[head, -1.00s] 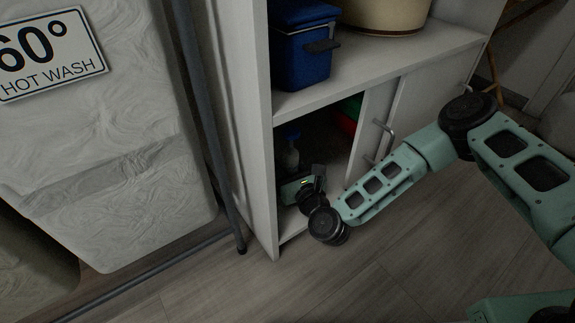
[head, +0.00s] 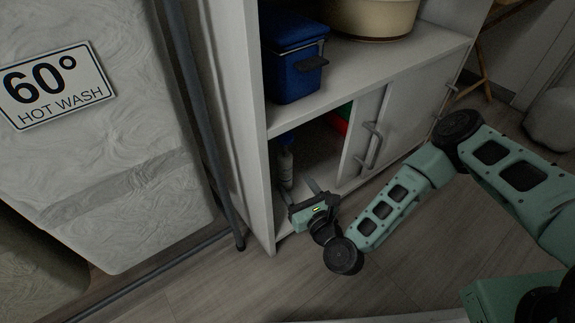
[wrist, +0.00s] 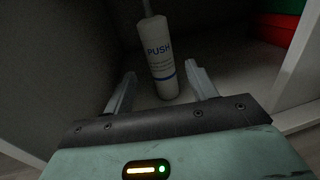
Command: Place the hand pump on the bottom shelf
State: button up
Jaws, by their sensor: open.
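The hand pump is a white bottle with "PUSH" on its label; it stands upright inside the bottom compartment of the shelving, near the left wall, in the head view (head: 286,166). In the wrist view the hand pump (wrist: 162,62) is just beyond and between the two fingertips, its top cut off by the frame edge. My gripper (head: 300,188) is open and empty at the front of the compartment, apart from the bottle. It also shows in the wrist view (wrist: 160,80). The bottom shelf (head: 318,172) is the floor the bottle stands on.
A blue lidded box (head: 295,65) and a cream tub (head: 372,15) sit on the shelf above. A sliding door (head: 400,115) with handles closes the right side. Red and green items (wrist: 282,20) lie at the back right. The floor in front is clear.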

jog(key=shift+p+v, duration=0.55)
jog(key=shift+v, duration=1.2)
jog(key=a+n+g+y, duration=0.1)
jog(key=n, duration=0.2)
jog(key=a+r+n+g+y, duration=0.1)
jog(key=n, duration=0.2)
jog(key=w+a+r+n+g+y, duration=0.1)
jog(key=a+n+g, duration=0.1)
jog(key=shift+a+r+n+y, duration=0.1)
jog(key=shift+r+n+y, duration=0.05)
jog(key=shift+n+y, duration=0.25)
jog(key=s+d+r+n+g+h, duration=0.5)
jog(key=s+r+n, duration=0.5)
jog(key=n, duration=0.5)
jog(key=s+d+r+n+g+h, duration=0.5)
jog(key=s+d+r+n+g, duration=0.2)
jog(key=s+r+n, duration=0.4)
notch_tip(320, 180, up, 4)
jog(key=n, duration=0.3)
jog(key=shift+d+n+h, duration=0.35)
jog(key=shift+n+h, duration=0.05)
jog(key=shift+f, duration=0.15)
